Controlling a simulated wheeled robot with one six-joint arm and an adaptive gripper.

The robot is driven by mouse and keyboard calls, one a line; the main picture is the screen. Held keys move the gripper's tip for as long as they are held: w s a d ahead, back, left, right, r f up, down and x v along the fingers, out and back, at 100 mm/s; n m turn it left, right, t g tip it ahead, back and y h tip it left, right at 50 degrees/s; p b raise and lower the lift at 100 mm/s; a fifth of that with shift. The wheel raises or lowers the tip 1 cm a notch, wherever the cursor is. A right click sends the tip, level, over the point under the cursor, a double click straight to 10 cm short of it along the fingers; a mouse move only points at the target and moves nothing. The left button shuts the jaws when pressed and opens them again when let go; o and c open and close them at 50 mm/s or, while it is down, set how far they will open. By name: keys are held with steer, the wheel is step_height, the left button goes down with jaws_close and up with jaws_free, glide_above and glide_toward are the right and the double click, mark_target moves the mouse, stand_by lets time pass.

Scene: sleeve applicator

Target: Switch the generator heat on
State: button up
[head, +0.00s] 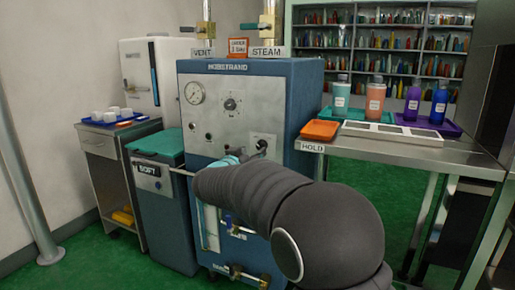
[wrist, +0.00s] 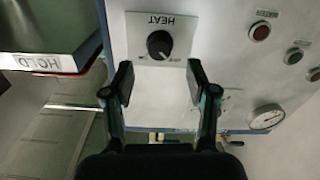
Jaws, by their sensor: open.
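The generator (head: 243,72) is a blue cabinet with a pale metal front panel, standing in the middle of the head view. Its black round HEAT knob (wrist: 160,44) sits on a white plate labelled HEAT, upside down in the wrist view. The knob also shows in the head view (head: 261,145), just above my arm. I cannot read its setting for certain. My gripper (wrist: 159,80) is open and empty, facing the panel. In the wrist view the knob lies between the lines of the two fingers, just beyond their tips, and looks untouched. My arm hides the lower panel in the head view.
A steel table (head: 460,163) labelled HOLD stands right of the generator, with an orange tray (head: 320,130) and bottles. The panel also carries a gauge (head: 195,92), another knob (head: 230,104) and small buttons.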

mark_target(259, 146)
steer(key=shift+x, duration=2.55)
jaws_close()
